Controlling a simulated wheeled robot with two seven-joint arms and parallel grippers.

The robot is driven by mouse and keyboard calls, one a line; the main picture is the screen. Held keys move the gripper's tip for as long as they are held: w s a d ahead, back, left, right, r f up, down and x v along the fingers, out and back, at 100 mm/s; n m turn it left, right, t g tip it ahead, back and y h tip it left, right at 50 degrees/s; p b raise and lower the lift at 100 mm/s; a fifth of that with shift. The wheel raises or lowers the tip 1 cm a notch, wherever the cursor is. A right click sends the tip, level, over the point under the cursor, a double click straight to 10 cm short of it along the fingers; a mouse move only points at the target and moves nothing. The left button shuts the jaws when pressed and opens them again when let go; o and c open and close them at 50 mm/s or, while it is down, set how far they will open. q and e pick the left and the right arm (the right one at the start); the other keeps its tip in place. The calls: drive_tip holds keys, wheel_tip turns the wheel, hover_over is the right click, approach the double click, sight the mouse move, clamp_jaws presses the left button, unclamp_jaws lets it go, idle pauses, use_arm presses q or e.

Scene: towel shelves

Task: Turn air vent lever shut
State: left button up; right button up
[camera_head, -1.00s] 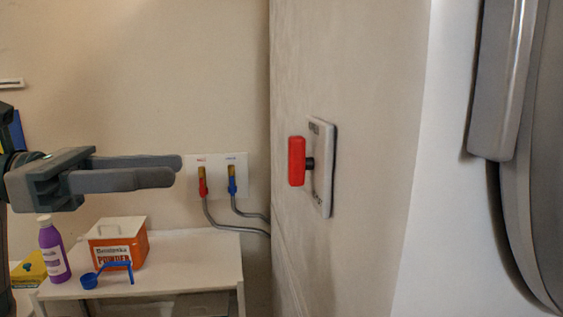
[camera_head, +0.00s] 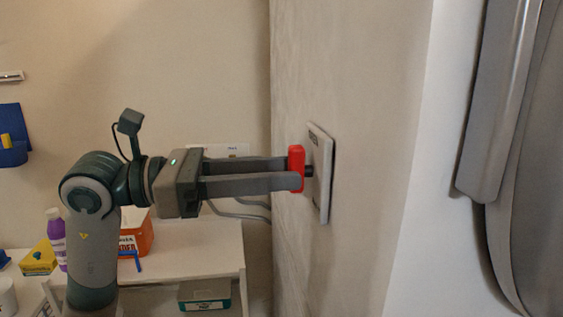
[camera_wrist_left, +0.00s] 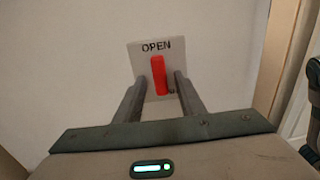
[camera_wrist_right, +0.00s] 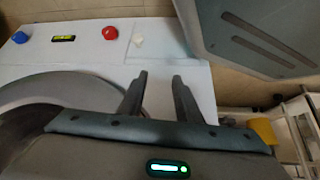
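The red air vent lever (camera_head: 297,153) stands out from a white plate (camera_head: 319,200) on the beige wall panel. In the left wrist view the lever (camera_wrist_left: 159,76) is nearly upright below the word OPEN on the plate (camera_wrist_left: 137,58). A lower label is mostly hidden. My left gripper (camera_head: 295,174) is open, with one finger on each side of the lever; a gap shows on both sides in the left wrist view. My right gripper (camera_wrist_right: 159,80) is open and empty, seen only in the right wrist view, above a white machine top.
A white side table (camera_head: 200,245) with an orange powder box (camera_head: 140,236) and a purple bottle (camera_head: 56,240) is below my left arm. A white and grey machine (camera_head: 500,150) fills the right. The right wrist view shows red (camera_wrist_right: 110,33) and blue (camera_wrist_right: 20,37) knobs.

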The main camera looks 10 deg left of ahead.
use_arm(q)
drive_tip(key=shift+w+d, duration=0.25)
drive_tip(key=shift+d, duration=0.3)
use_arm(e)
drive_tip(key=shift+s+d+f, duration=0.3)
drive_tip(key=shift+s, duration=0.3)
use_arm(q)
clamp_jaws()
use_arm(e)
drive_tip(key=shift+w, duration=0.15)
